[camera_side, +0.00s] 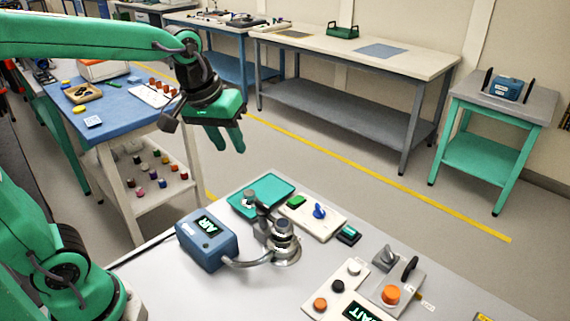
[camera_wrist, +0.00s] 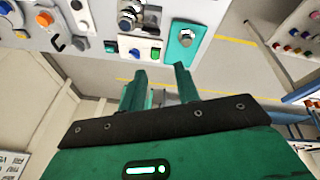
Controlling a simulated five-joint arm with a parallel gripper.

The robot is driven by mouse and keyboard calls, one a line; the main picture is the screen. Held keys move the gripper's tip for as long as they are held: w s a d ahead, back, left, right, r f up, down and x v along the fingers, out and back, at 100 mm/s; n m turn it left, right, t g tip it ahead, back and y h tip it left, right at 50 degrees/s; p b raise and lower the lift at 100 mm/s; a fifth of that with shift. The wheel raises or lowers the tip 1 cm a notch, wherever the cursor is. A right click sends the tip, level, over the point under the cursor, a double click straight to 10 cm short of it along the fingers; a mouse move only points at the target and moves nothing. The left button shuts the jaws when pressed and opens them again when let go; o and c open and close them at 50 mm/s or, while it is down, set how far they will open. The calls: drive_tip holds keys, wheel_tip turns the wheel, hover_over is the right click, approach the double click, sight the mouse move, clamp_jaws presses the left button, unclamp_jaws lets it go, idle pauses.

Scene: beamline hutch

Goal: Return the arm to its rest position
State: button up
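My arm is green and reaches in from the left in the side view. My gripper (camera_side: 228,144) hangs in the air with its fingers pointing down, above the floor between the blue-topped bench and the near table. In the wrist view my gripper (camera_wrist: 160,72) shows two green fingers set apart with nothing between them. It is open, empty and touches nothing.
The near table (camera_side: 170,285) carries a blue AIR box (camera_side: 207,240), a metal fitting (camera_side: 283,241), a green tray (camera_side: 238,206) and control panels with knobs. The blue-topped bench (camera_side: 115,115) holds small parts. The floor (camera_side: 330,165) between the tables is clear.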

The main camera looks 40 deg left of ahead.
drive_tip(key=s+a+f+m+t, duration=0.2)
drive_tip(key=s+m, duration=0.2)
drive_tip(key=s, duration=0.7)
drive_tip(key=shift+s+a, duration=0.2)
drive_tip(key=shift+s, duration=0.05)
